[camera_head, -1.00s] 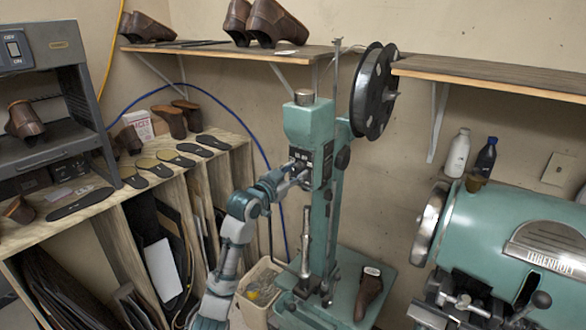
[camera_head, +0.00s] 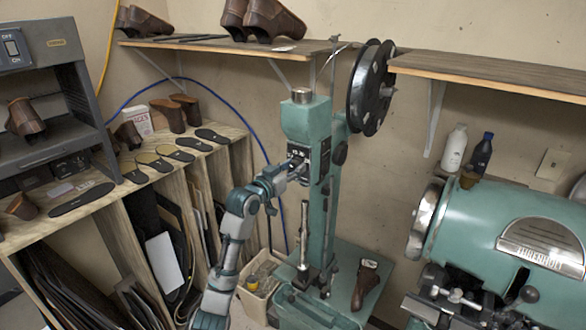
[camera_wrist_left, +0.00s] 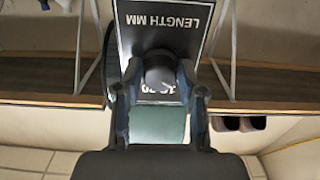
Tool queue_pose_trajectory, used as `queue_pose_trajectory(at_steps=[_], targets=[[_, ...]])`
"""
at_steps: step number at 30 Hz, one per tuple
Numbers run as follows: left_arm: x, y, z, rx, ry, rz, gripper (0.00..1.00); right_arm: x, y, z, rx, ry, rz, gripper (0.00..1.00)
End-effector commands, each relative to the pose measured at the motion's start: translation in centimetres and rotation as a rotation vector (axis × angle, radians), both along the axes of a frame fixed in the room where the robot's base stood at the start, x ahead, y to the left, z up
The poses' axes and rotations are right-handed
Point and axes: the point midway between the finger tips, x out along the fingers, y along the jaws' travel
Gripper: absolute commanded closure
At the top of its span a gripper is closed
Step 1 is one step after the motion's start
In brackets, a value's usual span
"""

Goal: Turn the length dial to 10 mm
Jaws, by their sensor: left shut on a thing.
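The sole stitcher (camera_head: 309,122) is a tall green machine in the middle of the head view, with a dark dial panel (camera_head: 324,158) on its upper column. My left gripper (camera_head: 296,170) is at this panel. In the left wrist view, the panel (camera_wrist_left: 195,25) reads "LENGTH MM", and a dark round length dial (camera_wrist_left: 160,74) sits between the two fingers of my left gripper (camera_wrist_left: 158,82). The gripper is shut on the dial. Numbers show partly below the dial; its exact setting cannot be read. My right gripper is not in view.
A black reel (camera_head: 371,88) is mounted at the stitcher's upper right. A brown shoe (camera_head: 366,283) rests on its base. A wooden rack (camera_head: 100,205) with soles stands left, and a green rounded machine (camera_head: 490,225) stands right. A bin (camera_head: 258,283) is beside the stitcher.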

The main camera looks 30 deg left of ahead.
Motion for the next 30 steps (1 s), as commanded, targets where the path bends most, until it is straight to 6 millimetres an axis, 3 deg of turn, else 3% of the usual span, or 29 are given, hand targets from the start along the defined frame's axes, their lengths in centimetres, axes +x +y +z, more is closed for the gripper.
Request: queue_pose_trajectory(at_steps=[1,2,5,17,30], targets=[[0.0,0.1,-0.2,-0.001,0.003,0.001,0.95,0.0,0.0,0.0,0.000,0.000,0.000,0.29],[0.0,0.1,-0.2,-0.001,0.004,0.001,0.58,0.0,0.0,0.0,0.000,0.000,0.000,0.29],[0.1,0.0,-0.2,-0.001,0.005,0.001,0.35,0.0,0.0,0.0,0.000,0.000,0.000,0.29],[-0.7,0.1,-0.3,0.002,0.006,0.001,0.35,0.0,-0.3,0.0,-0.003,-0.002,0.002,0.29],[-9.5,1.0,-0.4,0.002,0.006,0.002,0.35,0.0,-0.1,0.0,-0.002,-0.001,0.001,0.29]])
